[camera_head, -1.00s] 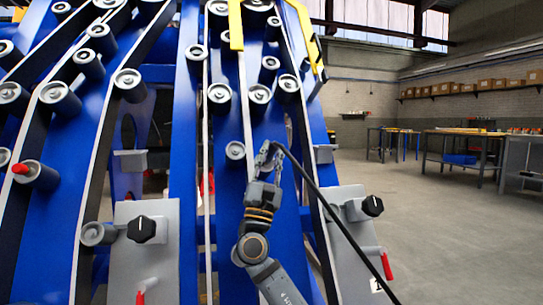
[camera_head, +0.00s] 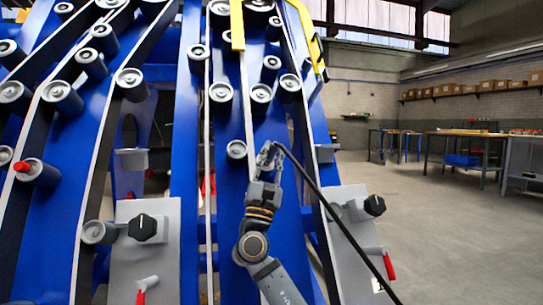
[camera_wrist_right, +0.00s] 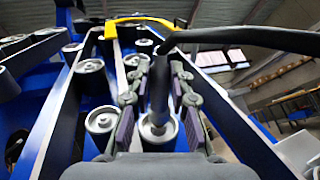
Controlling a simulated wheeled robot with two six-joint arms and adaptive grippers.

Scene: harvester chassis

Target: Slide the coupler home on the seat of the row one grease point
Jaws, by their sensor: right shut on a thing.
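My right gripper (camera_head: 268,152) is in front of the blue row panel in the head view, with a black hose (camera_head: 325,205) running from it down to the lower right. In the right wrist view, the pads of my right gripper (camera_wrist_right: 157,100) are on both sides of a dark coupler (camera_wrist_right: 159,88), with the hose (camera_wrist_right: 250,40) bending away at its top. The coupler's lower end is at a round silver-rimmed fitting (camera_wrist_right: 158,133). I cannot tell whether it is fully down on it. Which fitting is the row one grease point is not marked. My left gripper is not in view.
Several grey rollers (camera_head: 220,93) stand out from the blue panels. A yellow bar (camera_head: 237,25) runs above the gripper. Grey plates with black knobs (camera_head: 142,228) and red handles (camera_head: 388,267) are lower down. Workbenches (camera_head: 463,150) stand far right, with open floor before them.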

